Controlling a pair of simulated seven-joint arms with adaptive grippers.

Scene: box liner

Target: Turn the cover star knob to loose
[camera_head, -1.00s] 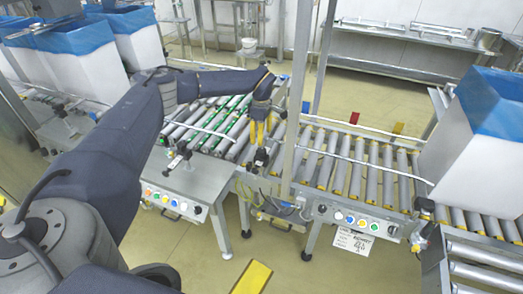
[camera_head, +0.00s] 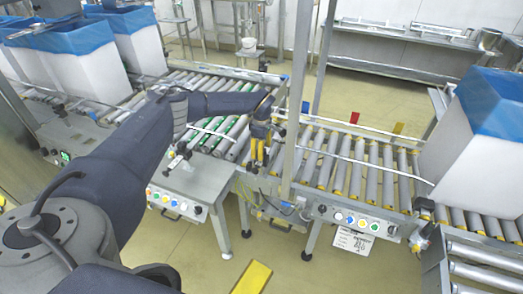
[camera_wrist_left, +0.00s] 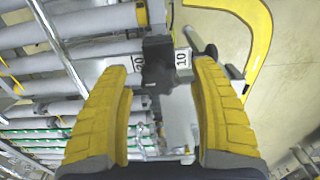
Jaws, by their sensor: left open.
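My left gripper (camera_head: 258,152) points down at the inner end of the left roller conveyor, beside the gap between the two conveyors. In the left wrist view my left gripper (camera_wrist_left: 162,68) is open, with two yellow fingers apart. A black blocky part (camera_wrist_left: 157,62) shows between and beyond the fingertips, with gaps on both sides. White labels reading 20 and 10 flank it. I cannot tell for sure whether this part is the cover star knob; no star shape is clear. In the head view the gripper hides most of that spot. My right gripper is not in view.
An upright metal post (camera_head: 297,110) stands close right of the gripper. The right roller conveyor (camera_head: 345,165) carries a white box with blue liner (camera_head: 480,135). Similar lined boxes (camera_head: 85,75) stand at left. Button panels (camera_head: 178,203) line the conveyor fronts. A yellow bar (camera_head: 252,277) shows at the bottom.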

